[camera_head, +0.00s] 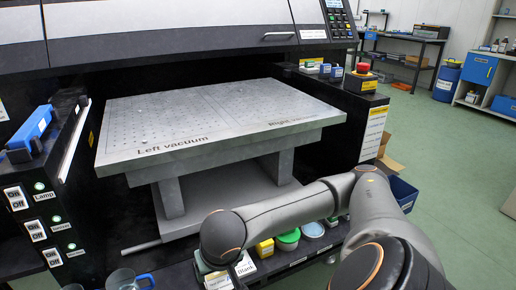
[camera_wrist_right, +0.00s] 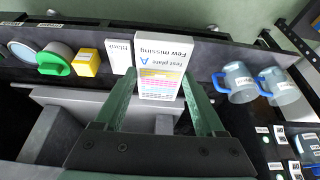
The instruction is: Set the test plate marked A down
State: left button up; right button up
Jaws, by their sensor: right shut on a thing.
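The test plate marked A (camera_wrist_right: 165,60) is a white block in the right wrist view, with a blue A, coloured stripes and the words "Few missing". My right gripper (camera_wrist_right: 160,82) has its two green fingers on either side of it and is shut on it. The plate appears over or at the dark front shelf (camera_wrist_right: 215,52); whether it touches the shelf is unclear. My left gripper is in neither view.
Beside the plate are a white block marked Blank (camera_wrist_right: 118,55), a yellow block (camera_wrist_right: 87,62) and a green-lidded jar (camera_wrist_right: 55,60). Two blue-handled cups (camera_wrist_right: 238,82) stand on the other side. The printer bed (camera_head: 220,115) is bare.

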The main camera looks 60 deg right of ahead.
jog(key=shift+s+d+f, duration=0.15)
jog(key=shift+f, duration=0.2)
jog(key=w+a+f+b, duration=0.15)
jog(key=w+f, duration=0.25)
jog(key=w, duration=0.5)
jog(key=b, duration=0.3)
send_over(180, 283)
jog(key=s, duration=0.1)
jog(key=f, duration=0.3)
jog(key=a+f, duration=0.1)
jog(key=f, duration=0.1)
jog(key=shift+s+f, duration=0.2)
jog(key=shift+f, duration=0.1)
pick_arm(q)
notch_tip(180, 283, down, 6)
jog(key=b, duration=0.1)
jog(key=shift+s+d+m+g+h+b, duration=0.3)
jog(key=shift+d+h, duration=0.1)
pick_arm(e)
jog(key=shift+w+f, duration=0.15)
jog(key=shift+f, duration=1.5)
jog(key=shift+f, duration=0.15)
jog(key=o, duration=1.4)
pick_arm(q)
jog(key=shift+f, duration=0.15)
